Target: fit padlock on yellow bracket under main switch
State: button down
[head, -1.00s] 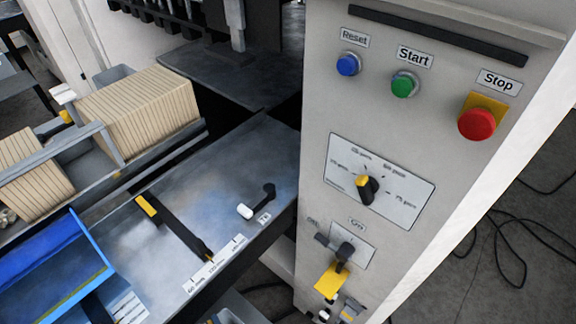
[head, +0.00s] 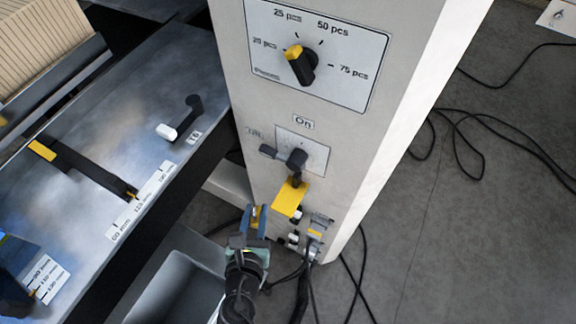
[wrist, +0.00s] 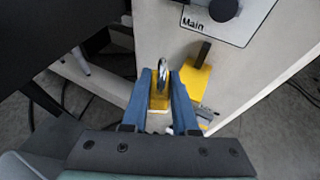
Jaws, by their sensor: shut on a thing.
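The yellow bracket (head: 289,198) sticks out from the grey cabinet's front, below the main switch (head: 297,159). In the wrist view the bracket (wrist: 196,83) is just right of my fingers, and the switch knob (wrist: 224,9) shows above it, over a "Main" label. My gripper (head: 254,216) is in front of the cabinet, a little left of and below the bracket. It is shut on a padlock (wrist: 158,103) with a yellow body and a metal shackle pointing up between the blue fingers. The padlock appears apart from the bracket. In the head view it is mostly hidden by the fingers.
Small fittings and cables (head: 316,231) sit on the cabinet below the bracket, close to my gripper's right. A dial plate (head: 345,75) is higher up. A metal table (head: 95,140) and a grey bin (head: 180,285) stand left. Loose cables lie on the floor right.

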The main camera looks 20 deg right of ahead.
aim_at(293, 170)
jog(key=w+d+r+m+g+h, duration=0.1)
jog(key=d, duration=0.2)
jog(key=w+d+r+m+g+h+p, duration=0.1)
jog(key=d+r+m+h, duration=0.1)
jog(key=w+d+r+m+g+h, duration=0.1)
jog(key=d+r, duration=0.1)
jog(key=d, duration=0.1)
jog(key=shift+d+m+g, duration=0.3)
jog(key=shift+m, duration=0.1)
jog(key=shift+f+b, duration=2.3)
jog(key=shift+b, duration=0.25)
jog(key=shift+f+b, duration=0.45)
jog(key=shift+f, duration=0.35)
jog(key=shift+f, duration=1.05)
jog(key=c, duration=0.6)
grip_release()
jog(key=shift+s, duration=0.1)
